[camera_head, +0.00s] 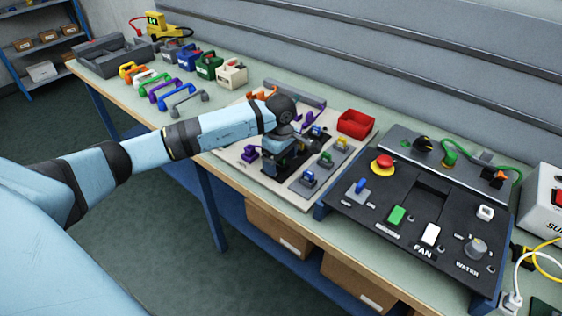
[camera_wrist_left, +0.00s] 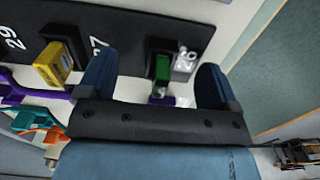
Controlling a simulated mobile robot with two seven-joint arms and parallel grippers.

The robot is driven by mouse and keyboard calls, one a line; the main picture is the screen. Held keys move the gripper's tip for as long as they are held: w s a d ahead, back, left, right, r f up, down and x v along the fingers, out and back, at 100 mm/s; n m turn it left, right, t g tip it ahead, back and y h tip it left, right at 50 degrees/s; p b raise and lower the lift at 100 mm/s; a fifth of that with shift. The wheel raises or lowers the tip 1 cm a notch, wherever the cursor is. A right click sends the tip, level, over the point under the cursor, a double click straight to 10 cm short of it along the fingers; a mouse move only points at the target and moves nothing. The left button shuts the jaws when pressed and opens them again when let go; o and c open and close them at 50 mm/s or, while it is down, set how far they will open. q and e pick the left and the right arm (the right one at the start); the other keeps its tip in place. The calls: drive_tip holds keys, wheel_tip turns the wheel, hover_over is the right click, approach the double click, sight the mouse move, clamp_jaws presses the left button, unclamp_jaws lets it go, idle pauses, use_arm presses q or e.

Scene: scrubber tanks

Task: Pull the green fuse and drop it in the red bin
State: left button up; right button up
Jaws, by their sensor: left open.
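In the left wrist view a green fuse (camera_wrist_left: 162,68) stands in a dark numbered panel (camera_wrist_left: 130,30), in the gap between the two blue fingers of my left gripper (camera_wrist_left: 158,82). The fingers are apart and I see no contact with the fuse. A yellow fuse (camera_wrist_left: 52,63) sits in a black socket to the left. In the head view my left gripper (camera_head: 290,152) is low over the pale board, and it hides the part of the panel below it. The red bin (camera_head: 356,122) stands behind and to the right of it. My right gripper is out of view.
A grey plate (camera_head: 300,188) beside the gripper carries blue, green and yellow parts. Purple handles (camera_head: 250,153) stand nearby. A black control console (camera_head: 410,205) with a red button is to the right. Coloured padlocks and handles line the bench at the left.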

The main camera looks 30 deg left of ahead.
use_arm(q)
wheel_tip(320, 180, up, 14)
drive_tip(key=shift+f, duration=0.25)
